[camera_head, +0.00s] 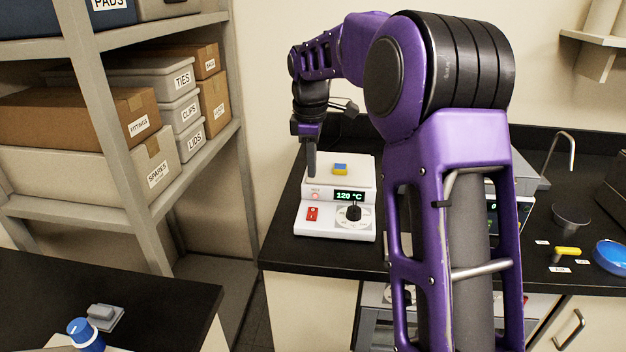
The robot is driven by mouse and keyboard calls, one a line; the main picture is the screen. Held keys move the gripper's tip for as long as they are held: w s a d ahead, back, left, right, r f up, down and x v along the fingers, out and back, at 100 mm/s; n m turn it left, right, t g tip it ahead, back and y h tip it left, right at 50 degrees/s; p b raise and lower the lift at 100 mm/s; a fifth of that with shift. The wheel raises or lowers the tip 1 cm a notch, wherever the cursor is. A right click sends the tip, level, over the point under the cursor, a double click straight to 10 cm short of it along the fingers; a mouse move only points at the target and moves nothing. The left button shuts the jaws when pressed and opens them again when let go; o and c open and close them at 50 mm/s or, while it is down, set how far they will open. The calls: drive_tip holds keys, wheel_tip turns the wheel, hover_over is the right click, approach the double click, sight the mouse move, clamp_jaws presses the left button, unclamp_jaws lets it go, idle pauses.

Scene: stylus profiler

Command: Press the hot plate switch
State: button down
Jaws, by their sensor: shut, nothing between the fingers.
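The white hot plate (336,233) stands on the black bench. Its front has a red rocker switch (312,214) at the left, a black knob (354,213) at the right and a display (350,196) reading 120 °C. A small reddish light (315,196) shows above the switch. A small yellow and blue block (340,169) sits on the plate top. My gripper (311,173) points down, shut and empty, at the left of the plate top. In the picture its tip is above the switch and apart from it. I cannot tell its exact height over the plate.
My purple arm hides the bench right of the hot plate. A blue dish (610,256) and a yellow-handled item (567,251) lie farther right. A shelf rack (146,217) with labelled boxes stands left. A gap separates the left bench (165,300).

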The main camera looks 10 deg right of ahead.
sight(315, 210)
drive_tip(key=shift+s+r, duration=0.1)
drive_tip(key=shift+r, duration=0.65)
drive_tip(key=shift+w+d+r+b, duration=0.25)
drive_tip(key=shift+w+b, duration=0.4)
drive_tip(key=shift+b, duration=0.6)
drive_tip(key=shift+f, duration=0.1)
drive_tip(key=f+b, duration=0.1)
drive_tip(key=f, duration=0.3)
drive_tip(key=w+f+b, duration=0.1)
drive_tip(key=f, duration=0.9)
drive_tip(key=shift+w+d+b, duration=0.3)
drive_tip(key=shift+d+b, duration=0.05)
drive_tip(key=shift+b, duration=0.05)
